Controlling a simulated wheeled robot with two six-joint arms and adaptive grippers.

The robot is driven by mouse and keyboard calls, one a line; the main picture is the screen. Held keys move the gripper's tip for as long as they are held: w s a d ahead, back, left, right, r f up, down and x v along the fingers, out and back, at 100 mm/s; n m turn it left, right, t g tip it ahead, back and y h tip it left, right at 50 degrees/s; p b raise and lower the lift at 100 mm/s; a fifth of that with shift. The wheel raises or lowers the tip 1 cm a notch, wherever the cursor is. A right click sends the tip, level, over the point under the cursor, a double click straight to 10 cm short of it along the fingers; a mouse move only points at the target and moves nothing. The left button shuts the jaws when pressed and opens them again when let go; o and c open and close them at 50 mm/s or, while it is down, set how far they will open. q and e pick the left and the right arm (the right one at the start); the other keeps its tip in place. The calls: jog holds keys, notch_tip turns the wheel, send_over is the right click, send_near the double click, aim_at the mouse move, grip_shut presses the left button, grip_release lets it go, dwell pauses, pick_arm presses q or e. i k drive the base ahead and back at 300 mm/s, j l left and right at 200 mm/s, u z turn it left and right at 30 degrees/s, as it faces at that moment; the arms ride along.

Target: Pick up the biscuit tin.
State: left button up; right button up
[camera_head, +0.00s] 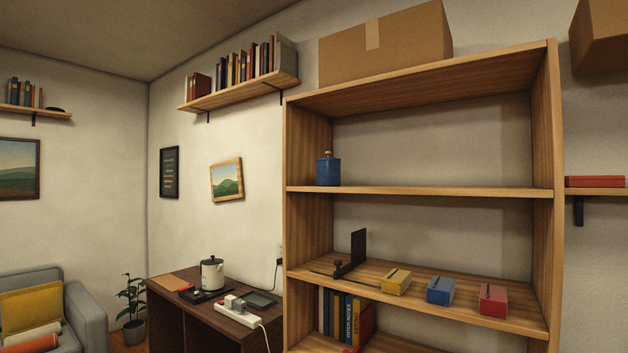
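Nothing in the head view is plainly marked as a biscuit tin. A flat red box (594,182) lies on a wall shelf at the right edge. I cannot tell whether either is the biscuit tin. Neither of my grippers is in view.
The lower shelf holds a black upright plate (359,249) and yellow (396,287), blue (440,296) and red (493,306) slotted boxes. Books (335,311) stand below. A cardboard box (400,44) sits on top. A dark desk (186,309) with a kettle (212,274) stands left. The upper shelf is clear right of the canister.

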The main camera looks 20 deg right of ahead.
aim_at(328, 171)
jog(key=i+l+u, duration=0.15)
jog(key=i, duration=0.35)
jog(key=i+u, duration=0.15)
jog(key=i, duration=0.4)
jog(key=i+l+u, duration=0.15)
jog(key=i, duration=0.35)
jog(key=l, duration=0.15)
